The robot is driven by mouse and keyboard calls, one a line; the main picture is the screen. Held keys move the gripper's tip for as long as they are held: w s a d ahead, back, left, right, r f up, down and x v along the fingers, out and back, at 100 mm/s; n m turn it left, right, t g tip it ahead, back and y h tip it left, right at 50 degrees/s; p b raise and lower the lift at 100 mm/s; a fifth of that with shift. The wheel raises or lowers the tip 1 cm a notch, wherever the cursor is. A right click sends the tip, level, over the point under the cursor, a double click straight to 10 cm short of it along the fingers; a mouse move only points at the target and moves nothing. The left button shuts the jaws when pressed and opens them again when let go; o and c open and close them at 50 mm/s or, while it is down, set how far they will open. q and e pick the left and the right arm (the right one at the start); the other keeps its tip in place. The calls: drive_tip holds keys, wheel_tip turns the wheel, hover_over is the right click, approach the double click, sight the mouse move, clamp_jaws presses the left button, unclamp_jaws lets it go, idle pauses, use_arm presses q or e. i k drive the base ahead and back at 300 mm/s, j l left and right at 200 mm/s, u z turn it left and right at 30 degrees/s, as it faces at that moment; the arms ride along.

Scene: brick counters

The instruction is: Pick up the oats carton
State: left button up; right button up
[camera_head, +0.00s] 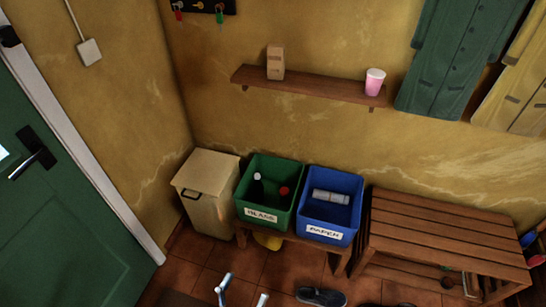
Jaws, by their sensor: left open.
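A tan upright carton (275,62), which fits the oats carton, stands toward the left end of the wooden wall shelf (320,91). Its label is too small to read. My left gripper (242,292) shows at the bottom edge, with two pale fingertips spread apart and nothing visible between them. It is far below the shelf in the picture and away from the carton. The rest of that gripper is cut off by the frame. My right gripper is not in view.
A pink cup (375,81) stands at the shelf's right end. Below are a beige bin (205,186), a green crate (249,208), a blue crate (318,231) and a slatted bench (440,225). Coats (455,55) hang right of the shelf. A shoe (321,297) lies on the floor.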

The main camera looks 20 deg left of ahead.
sight(275, 52)
drive_tip(key=i+j+u, duration=0.1)
drive_tip(key=i+j, duration=0.6)
drive_tip(key=i, duration=0.1)
